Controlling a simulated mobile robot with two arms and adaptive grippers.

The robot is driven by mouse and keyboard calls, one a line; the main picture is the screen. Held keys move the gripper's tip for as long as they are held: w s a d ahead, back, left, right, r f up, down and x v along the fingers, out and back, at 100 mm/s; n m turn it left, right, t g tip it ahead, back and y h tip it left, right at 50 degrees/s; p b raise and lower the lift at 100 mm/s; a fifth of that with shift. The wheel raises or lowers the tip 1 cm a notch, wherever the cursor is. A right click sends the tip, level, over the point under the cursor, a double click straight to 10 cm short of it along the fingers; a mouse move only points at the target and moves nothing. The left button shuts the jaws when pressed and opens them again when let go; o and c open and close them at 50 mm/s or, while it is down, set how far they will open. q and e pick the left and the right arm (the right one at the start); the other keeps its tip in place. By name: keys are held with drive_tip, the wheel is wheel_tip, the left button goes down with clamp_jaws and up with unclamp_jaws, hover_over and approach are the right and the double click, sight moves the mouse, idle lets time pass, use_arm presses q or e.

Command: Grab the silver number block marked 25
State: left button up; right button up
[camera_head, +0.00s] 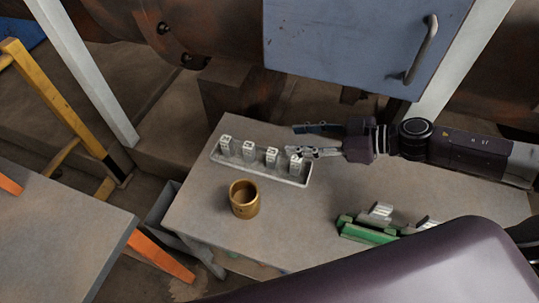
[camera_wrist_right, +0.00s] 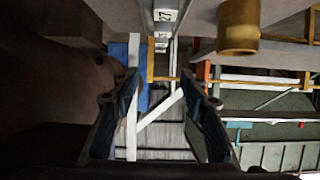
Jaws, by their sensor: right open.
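Several silver number blocks stand upright in a row in a pale tray (camera_head: 264,174) on the table. They are a far-left block (camera_head: 226,145), a second block (camera_head: 249,150), a third block (camera_head: 272,156) and a right-end block (camera_head: 296,163). Their markings are too small to read in the head view. In the right wrist view, the nearest block (camera_wrist_right: 165,15) at the top edge seems to read 27; one behind it is unclear. I cannot tell which is 25. My right gripper (camera_head: 302,140) is open and empty by the right-end block; its fingers show in the wrist view (camera_wrist_right: 163,85). My left gripper is not in view.
A brown cup (camera_head: 244,199) stands in front of the tray and shows in the wrist view (camera_wrist_right: 238,25). Green and silver parts (camera_head: 368,228) lie on the right of the table. A blue cabinet (camera_head: 350,45) hangs behind. The table (camera_head: 205,215) is clear around the cup.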

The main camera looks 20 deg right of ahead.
drive_tip(key=b, duration=0.4)
approach(274, 152)
drive_tip(key=shift+w+a+f, duration=0.2)
drive_tip(key=shift+w+a, duration=0.7)
drive_tip(key=shift+a, duration=0.1)
drive_tip(key=shift+f, duration=0.3)
drive_tip(key=shift+w+a, duration=0.1)
drive_tip(key=shift+p+x, duration=0.4)
drive_tip(key=shift+x, duration=0.55)
drive_tip(key=shift+w+a, duration=0.15)
drive_tip(key=shift+a, duration=0.15)
drive_tip(key=p+x, duration=0.1)
drive_tip(key=x, duration=0.3)
drive_tip(key=shift+a+f+p, duration=0.2)
drive_tip(key=shift+a+p, duration=0.1)
drive_tip(key=shift+p, duration=0.05)
drive_tip(key=shift+w+a+f, duration=0.1)
drive_tip(key=shift+a+f, duration=0.05)
drive_tip(key=shift+f, duration=0.05)
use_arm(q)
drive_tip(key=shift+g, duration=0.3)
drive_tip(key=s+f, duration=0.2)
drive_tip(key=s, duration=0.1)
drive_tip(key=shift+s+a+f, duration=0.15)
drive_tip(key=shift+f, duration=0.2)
